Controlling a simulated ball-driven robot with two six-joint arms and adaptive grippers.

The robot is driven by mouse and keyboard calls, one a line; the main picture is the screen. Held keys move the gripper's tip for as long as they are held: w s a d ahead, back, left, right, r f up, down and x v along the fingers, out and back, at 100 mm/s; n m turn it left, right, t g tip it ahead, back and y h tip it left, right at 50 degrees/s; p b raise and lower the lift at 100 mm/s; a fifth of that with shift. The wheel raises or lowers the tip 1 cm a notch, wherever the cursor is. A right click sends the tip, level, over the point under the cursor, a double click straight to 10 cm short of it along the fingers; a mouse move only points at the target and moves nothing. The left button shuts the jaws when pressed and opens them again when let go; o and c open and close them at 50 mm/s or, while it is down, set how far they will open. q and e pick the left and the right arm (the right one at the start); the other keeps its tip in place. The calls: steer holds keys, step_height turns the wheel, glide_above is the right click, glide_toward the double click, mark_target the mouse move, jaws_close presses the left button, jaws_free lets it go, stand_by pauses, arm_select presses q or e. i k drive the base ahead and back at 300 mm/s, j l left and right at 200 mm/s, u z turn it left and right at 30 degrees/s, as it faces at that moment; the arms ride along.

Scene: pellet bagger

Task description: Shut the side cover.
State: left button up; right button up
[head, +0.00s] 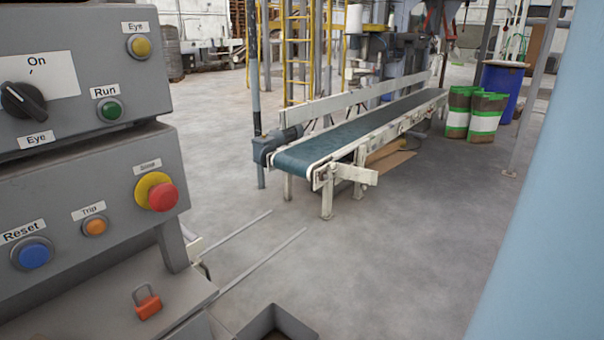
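I cannot make out a side cover in the head view. The grey control panel (75,165) of the machine fills the left side, close to me. It carries a black rotary switch (22,101), a green Run button (110,110), a red stop button (162,196) on a yellow ring, an orange Trip button (95,227) and a blue Reset button (34,253). An orange-red padlock (148,306) lies on the sloping grey surface below the panel. Neither of my grippers shows.
A belt conveyor (340,137) stands ahead, with green and white sacks (484,117) and a blue barrel (502,82) beyond it. An open dark bin (277,325) is at the bottom edge. A pale blue surface blocks the right side. The grey floor between is clear.

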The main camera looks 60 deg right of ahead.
mark_target(352, 172)
steer(key=l+z, duration=0.1)
steer(key=z, duration=2.15)
steer(key=i+l, duration=0.75)
steer(key=i+l+u, duration=0.15)
steer(key=i+l, duration=0.55)
steer(key=i+l+u, duration=0.2)
steer(key=i+l, duration=0.75)
steer(key=i, duration=0.15)
steer(key=i+j+u, duration=0.1)
steer(key=i, duration=0.4)
steer(key=i+j+u, duration=0.1)
steer(key=i+j, duration=0.2)
steer(key=i, duration=0.2)
steer(key=i+j, duration=0.1)
steer(key=j, duration=0.2)
steer(key=i+j, duration=0.1)
steer(key=j, duration=0.2)
steer(key=i+j, duration=0.15)
steer(key=j, duration=0.2)
steer(key=i+j, duration=0.1)
steer(key=j, duration=0.2)
steer(key=u, duration=0.05)
